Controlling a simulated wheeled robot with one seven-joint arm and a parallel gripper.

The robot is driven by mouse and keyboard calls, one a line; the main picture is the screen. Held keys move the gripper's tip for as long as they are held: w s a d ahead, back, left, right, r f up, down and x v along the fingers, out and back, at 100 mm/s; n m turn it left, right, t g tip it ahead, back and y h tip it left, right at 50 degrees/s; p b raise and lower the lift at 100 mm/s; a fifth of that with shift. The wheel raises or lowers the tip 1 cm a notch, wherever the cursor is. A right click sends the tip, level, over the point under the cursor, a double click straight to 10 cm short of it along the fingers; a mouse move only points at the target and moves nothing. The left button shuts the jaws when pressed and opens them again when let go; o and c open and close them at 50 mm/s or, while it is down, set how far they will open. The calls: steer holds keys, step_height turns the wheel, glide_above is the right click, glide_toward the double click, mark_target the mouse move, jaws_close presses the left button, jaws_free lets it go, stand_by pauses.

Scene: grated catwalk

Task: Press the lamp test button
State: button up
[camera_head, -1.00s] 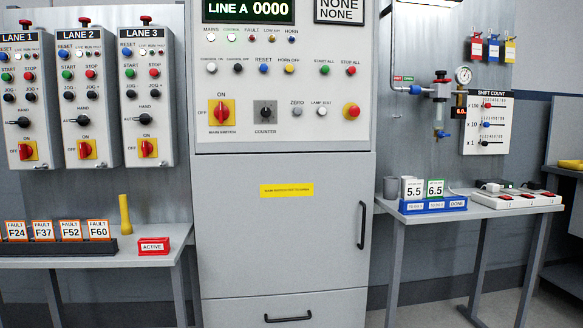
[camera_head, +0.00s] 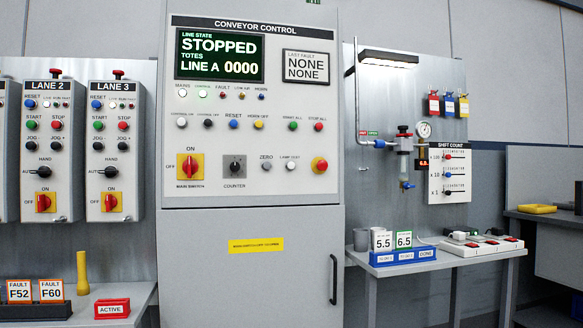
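The lamp test button (camera_head: 292,165) is a small pale round button low on the conveyor control panel (camera_head: 225,105). It sits between the ZERO button (camera_head: 266,166) and the large red mushroom button (camera_head: 319,165). Above it are the panel's indicator lamps, such as the white MAINS lamp (camera_head: 182,93). The display (camera_head: 219,55) reads STOPPED, LINE A 0000. My gripper does not show in this view.
Lane boxes (camera_head: 115,150) hang at the left above a table with fault cards (camera_head: 50,291) and a red ACTIVE block (camera_head: 112,308). A table (camera_head: 480,252) with a blue tray (camera_head: 385,258) stands at the right. The cabinet door handle (camera_head: 334,280) sticks out below the panel.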

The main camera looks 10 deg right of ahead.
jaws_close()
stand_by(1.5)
